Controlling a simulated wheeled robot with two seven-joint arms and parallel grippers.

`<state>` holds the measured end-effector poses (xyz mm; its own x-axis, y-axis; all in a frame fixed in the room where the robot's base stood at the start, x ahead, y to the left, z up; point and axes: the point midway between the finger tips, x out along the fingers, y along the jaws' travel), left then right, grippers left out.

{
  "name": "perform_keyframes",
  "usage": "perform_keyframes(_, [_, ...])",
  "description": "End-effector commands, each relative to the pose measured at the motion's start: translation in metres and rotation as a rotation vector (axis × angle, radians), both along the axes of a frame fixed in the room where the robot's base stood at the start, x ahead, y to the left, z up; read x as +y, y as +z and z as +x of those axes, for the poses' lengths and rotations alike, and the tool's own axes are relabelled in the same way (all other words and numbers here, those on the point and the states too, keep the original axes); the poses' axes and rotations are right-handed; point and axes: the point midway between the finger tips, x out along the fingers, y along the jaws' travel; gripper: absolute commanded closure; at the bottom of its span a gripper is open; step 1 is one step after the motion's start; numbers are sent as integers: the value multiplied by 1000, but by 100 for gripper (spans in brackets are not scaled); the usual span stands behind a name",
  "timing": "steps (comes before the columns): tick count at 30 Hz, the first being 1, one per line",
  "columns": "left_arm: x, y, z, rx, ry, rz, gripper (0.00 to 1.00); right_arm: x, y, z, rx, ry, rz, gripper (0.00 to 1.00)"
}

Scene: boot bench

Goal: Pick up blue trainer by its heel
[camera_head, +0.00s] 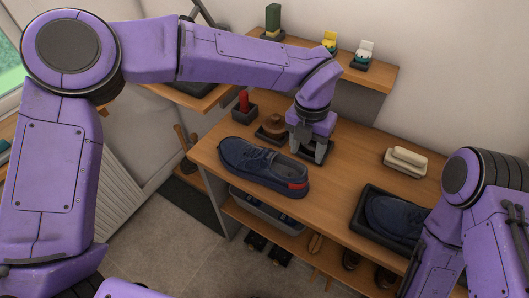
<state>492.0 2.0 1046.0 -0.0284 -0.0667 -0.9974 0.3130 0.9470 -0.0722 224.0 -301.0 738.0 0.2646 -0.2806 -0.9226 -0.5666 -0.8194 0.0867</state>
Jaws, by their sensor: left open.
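A dark blue trainer (255,166) with a red heel patch (297,185) sits upright on the wooden bench. Its toe points to the upper left and its heel is at its right end. My left gripper (308,152) is open, with its fingers pointing down, just behind and above the heel end. Nothing shows between its fingers; whether they touch the bench or a dark piece behind them, I cannot tell. A second dark blue shoe (392,214) lies in a black tray (357,232) at the right, partly hidden by my right arm. My right gripper does not show.
A brown round brush (272,127) and a red item in a black holder (245,104) stand left of my left gripper. A cream block (405,160) lies at the back right. An upper shelf (375,80) holds small items. Bare bench lies between the trainer and the tray.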

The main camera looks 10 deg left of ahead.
Motion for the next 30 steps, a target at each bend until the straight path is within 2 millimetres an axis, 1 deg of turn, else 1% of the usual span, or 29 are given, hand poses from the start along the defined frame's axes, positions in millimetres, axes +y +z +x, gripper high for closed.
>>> perform_keyframes(3, [-1, -21, -2, 5, -2, 3, 45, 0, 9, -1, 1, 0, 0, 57])
perform_keyframes(6, [-2, -37, -2, 3, 0, 3, 45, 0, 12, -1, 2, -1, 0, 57])
perform_keyframes(11, [-3, -57, -3, 4, -1, 3, 45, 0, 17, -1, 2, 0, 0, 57])
perform_keyframes(16, [-6, -87, -4, 3, -2, 2, 45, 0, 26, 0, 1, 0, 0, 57])
perform_keyframes(19, [-7, -97, -4, 1, -2, 2, 45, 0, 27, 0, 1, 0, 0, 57])
perform_keyframes(25, [-7, -99, -3, 0, -2, 0, 45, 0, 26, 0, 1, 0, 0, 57])
perform_keyframes(26, [-7, -99, -3, 0, -2, 0, 52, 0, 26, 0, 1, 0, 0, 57])
perform_keyframes(27, [-7, -99, -3, 0, -2, 0, 65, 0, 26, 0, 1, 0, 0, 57])
perform_keyframes(29, [-7, -99, -3, 0, -2, 1, 84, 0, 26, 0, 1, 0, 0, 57])
perform_keyframes(30, [-7, -99, -3, 1, -2, 0, 97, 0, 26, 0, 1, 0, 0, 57])
